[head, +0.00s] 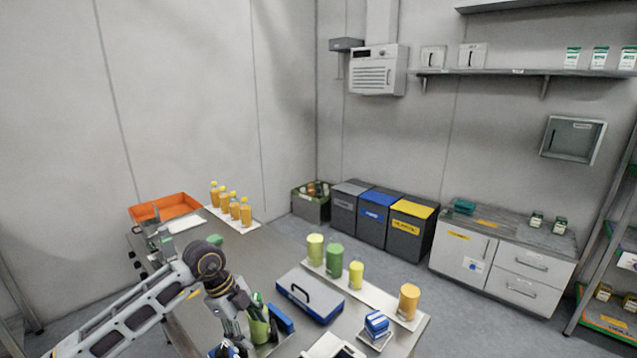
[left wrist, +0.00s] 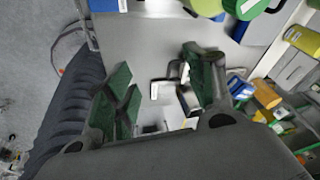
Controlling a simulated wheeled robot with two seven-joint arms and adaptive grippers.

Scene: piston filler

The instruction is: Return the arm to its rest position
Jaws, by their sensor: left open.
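My left arm reaches in from the left over the steel table (head: 250,258) in the head view. Its gripper (head: 230,349) points down at the bottom edge, partly cut off. In the left wrist view the two green-padded fingers (left wrist: 160,88) stand wide apart with nothing held between them. Below them lies the grey table top with a small metal-and-white item (left wrist: 165,88). My right gripper is not in view.
A grey-blue case (head: 311,296) lies right of the arm. Yellow and green cups and an orange cup (head: 408,302) stand on a white strip. Orange bottles (head: 234,208) and an orange tray (head: 165,206) are at the far left. Bins (head: 372,220) stand behind. The air above the table is free.

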